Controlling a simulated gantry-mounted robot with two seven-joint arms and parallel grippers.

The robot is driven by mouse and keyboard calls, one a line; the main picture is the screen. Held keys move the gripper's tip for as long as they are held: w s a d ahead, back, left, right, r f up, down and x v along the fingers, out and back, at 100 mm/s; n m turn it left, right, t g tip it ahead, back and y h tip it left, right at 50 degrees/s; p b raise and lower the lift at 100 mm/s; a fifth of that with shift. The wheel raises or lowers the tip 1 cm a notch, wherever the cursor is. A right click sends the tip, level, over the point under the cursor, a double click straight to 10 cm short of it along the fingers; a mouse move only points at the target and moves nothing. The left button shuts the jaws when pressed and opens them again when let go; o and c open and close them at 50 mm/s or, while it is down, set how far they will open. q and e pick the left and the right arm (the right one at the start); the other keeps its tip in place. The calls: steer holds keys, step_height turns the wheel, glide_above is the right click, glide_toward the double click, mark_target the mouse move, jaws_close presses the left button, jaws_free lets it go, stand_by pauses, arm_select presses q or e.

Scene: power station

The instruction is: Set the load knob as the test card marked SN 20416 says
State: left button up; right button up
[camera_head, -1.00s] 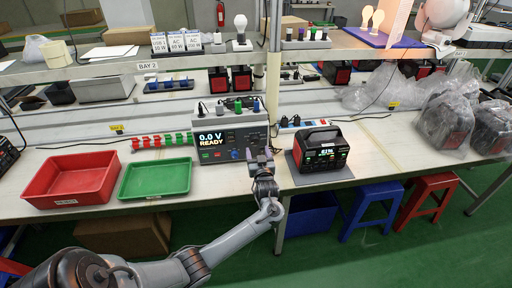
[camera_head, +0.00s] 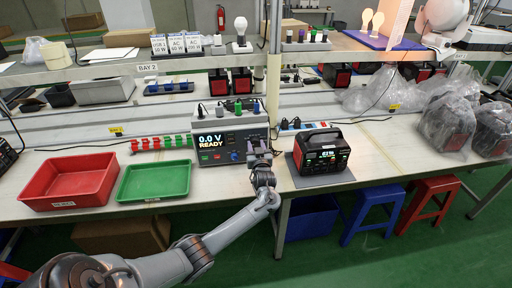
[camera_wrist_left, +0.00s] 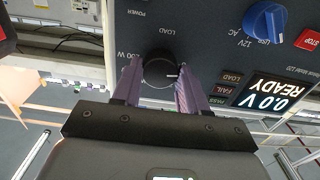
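The black load knob (camera_wrist_left: 160,72) is on the tester's grey panel under the word LOAD, and its white mark points right in the left wrist view. My left gripper (camera_wrist_left: 159,68) is open, with one purple finger on each side of the knob; whether they touch it is unclear. In the head view the left gripper (camera_head: 258,148) is at the front of the tester (camera_head: 232,136), hiding the knob. The tester's screen (camera_wrist_left: 272,92) reads 0.0 V READY. I cannot make out a test card marked SN 20416. My right gripper is out of view.
A blue selector knob (camera_wrist_left: 265,22) and red STOP button (camera_wrist_left: 307,40) are on the same panel. A black power station (camera_head: 321,150) stands on a grey mat right of the tester. Red (camera_head: 70,202) and green trays (camera_head: 153,198) lie left of it. A shelf runs above.

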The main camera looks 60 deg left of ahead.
arm_select(q)
steer(key=c, duration=0.5)
steer(key=shift+o, duration=0.2)
steer(key=shift+r+m+p, duration=0.15)
steer(key=shift+m+p, duration=0.35)
steer(key=shift+p, duration=0.3)
steer(key=shift+m+p, duration=1.05)
steer(key=shift+m, duration=0.05)
steer(key=shift+m+p, duration=0.85)
steer(key=shift+m, duration=0.25)
steer(key=shift+m+p, duration=0.65)
steer(key=shift+m, duration=0.45)
steer(key=o, duration=1.1)
steer(key=shift+c, duration=0.2)
